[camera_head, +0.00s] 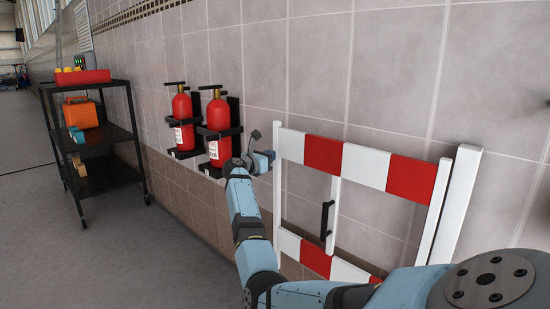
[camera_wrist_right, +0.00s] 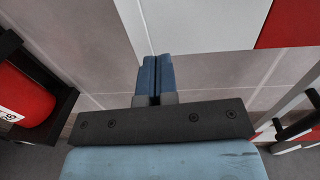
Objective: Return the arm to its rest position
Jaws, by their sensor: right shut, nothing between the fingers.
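My right arm, light blue with dark joints, comes in from the lower right of the head view and reaches up toward the tiled wall. Its gripper (camera_head: 268,157) is near the upper left corner of the red-and-white barrier gate (camera_head: 366,166). In the right wrist view, the two blue fingers (camera_wrist_right: 155,75) are pressed together with nothing between them. The gate's white and red boards also show in that view (camera_wrist_right: 205,25). The black handle (camera_head: 327,220) on the gate is clear of the gripper. My left gripper is not in view.
Two red fire extinguishers (camera_head: 219,130) hang in black wall brackets just left of the gripper; one shows in the wrist view (camera_wrist_right: 22,95). A black shelf cart (camera_head: 107,138) stands farther left with an orange case (camera_head: 81,113). The grey floor (camera_head: 110,255) at lower left is clear.

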